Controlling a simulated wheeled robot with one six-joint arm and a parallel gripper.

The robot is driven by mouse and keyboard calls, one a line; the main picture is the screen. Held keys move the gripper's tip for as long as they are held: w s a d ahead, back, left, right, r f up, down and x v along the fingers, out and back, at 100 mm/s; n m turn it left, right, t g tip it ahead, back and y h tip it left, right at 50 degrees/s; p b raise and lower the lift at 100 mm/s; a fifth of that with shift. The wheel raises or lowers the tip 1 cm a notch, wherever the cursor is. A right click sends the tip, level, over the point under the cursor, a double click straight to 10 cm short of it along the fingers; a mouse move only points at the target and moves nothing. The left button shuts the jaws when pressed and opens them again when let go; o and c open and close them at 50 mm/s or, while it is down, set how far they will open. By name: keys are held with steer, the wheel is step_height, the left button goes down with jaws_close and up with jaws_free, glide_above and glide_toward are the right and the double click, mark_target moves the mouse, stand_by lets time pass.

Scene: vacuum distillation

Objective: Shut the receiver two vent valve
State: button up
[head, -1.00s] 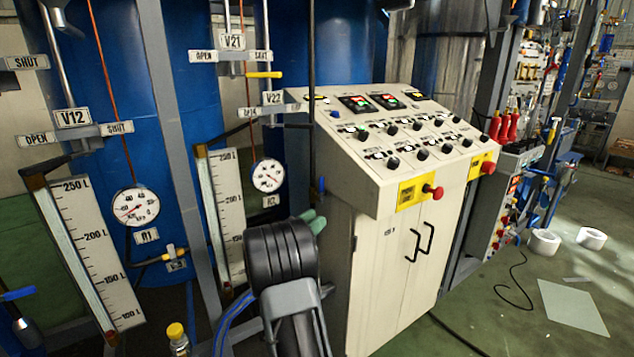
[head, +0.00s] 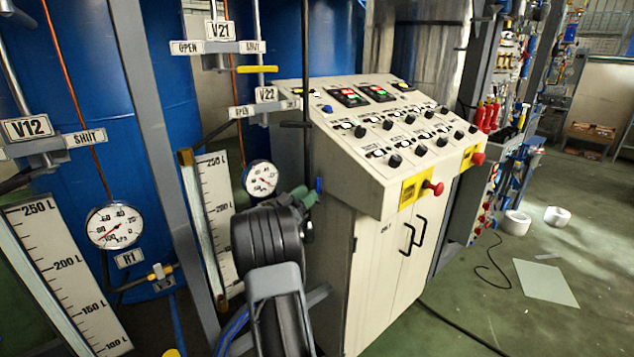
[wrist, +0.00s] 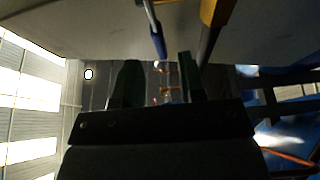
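The V22 tag (head: 265,94) sits left of the control console, with an OPEN plate (head: 241,111) beside it; its other plate is mostly hidden by the console. A small blue handle (head: 319,185) stands at the console's left edge, and a blue-tipped lever shows in the wrist view (wrist: 158,42). I cannot tell for sure which valve it belongs to. My gripper (head: 303,197) has green fingers and is just left of and below the blue handle. In the wrist view my gripper (wrist: 160,80) is open and empty, with the lever tip ahead, roughly between the fingers.
The V21 tag (head: 219,31) has a yellow lever (head: 257,69). The V12 tag (head: 27,128) and a round gauge (head: 114,225) are at the left. A second gauge (head: 260,178) hangs near my gripper. The console (head: 345,245) stands close on the right. Grey posts stand among the tanks.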

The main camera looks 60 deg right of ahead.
mark_target(316, 186)
steer(key=shift+p+x, duration=0.4)
steer(key=shift+x, duration=2.3)
steer(key=shift+c, duration=0.2)
jaws_close()
